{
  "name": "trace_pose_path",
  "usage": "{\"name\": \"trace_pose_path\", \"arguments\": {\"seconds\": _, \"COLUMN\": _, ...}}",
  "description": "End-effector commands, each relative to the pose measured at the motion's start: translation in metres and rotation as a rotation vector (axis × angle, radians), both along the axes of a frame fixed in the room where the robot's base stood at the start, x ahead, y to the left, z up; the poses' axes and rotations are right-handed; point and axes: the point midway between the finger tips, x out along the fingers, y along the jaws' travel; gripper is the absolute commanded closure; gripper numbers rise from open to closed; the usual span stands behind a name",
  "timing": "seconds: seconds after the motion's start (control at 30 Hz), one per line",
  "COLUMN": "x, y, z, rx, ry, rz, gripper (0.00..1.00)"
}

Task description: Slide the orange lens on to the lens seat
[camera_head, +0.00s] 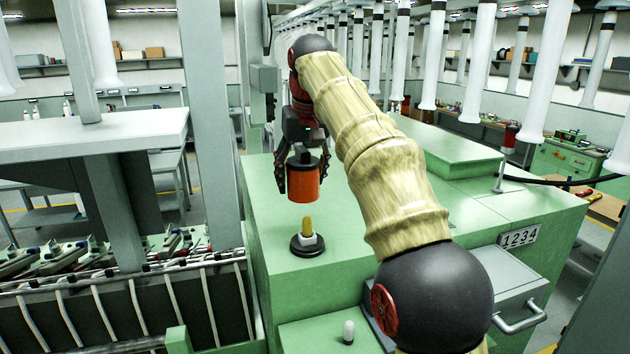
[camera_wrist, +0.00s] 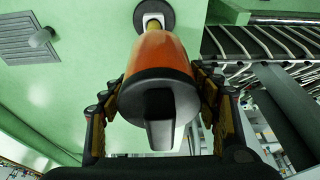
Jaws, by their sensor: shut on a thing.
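The orange lens (camera_head: 304,184) is an orange cylinder with a dark cap. My gripper (camera_head: 301,172) is shut on it and holds it upright in the air. In the wrist view the orange lens (camera_wrist: 166,60) sits between the two fingers of my gripper (camera_wrist: 160,105), its dark capped end towards the camera. The lens seat (camera_head: 306,241) is a dark round base with a white collar and a yellow post, standing on the green cabinet top. The lens is above the seat, with a small gap over the post. In the wrist view the seat (camera_wrist: 153,14) shows partly beyond the lens.
The green cabinet top (camera_head: 275,290) is mostly clear around the seat. A small white-topped peg (camera_head: 348,332) stands on a lower green ledge. A grey drawer (camera_head: 512,300) with a handle is at right. A rack with white bars (camera_head: 120,300) is at left.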

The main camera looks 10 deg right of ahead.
Motion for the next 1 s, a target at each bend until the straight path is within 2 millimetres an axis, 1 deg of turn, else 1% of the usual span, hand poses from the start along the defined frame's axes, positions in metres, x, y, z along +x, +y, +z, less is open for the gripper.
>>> {"name": "trace_pose_path", "arguments": {"seconds": 0.2, "x": 0.0, "y": 0.0, "z": 0.006, "rx": 0.001, "ry": -0.001, "rz": 0.002, "gripper": 0.66}}
{"name": "trace_pose_path", "arguments": {"seconds": 0.6, "x": 0.0, "y": 0.0, "z": 0.005, "rx": 0.008, "ry": 0.001, "rz": 0.005, "gripper": 0.66}}
{"name": "trace_pose_path", "arguments": {"seconds": 0.83, "x": -0.001, "y": 0.0, "z": -0.008, "rx": 0.007, "ry": 0.001, "rz": 0.004, "gripper": 0.66}}
{"name": "trace_pose_path", "arguments": {"seconds": 1.0, "x": -0.001, "y": 0.0, "z": -0.022, "rx": 0.007, "ry": 0.001, "rz": 0.004, "gripper": 0.66}}
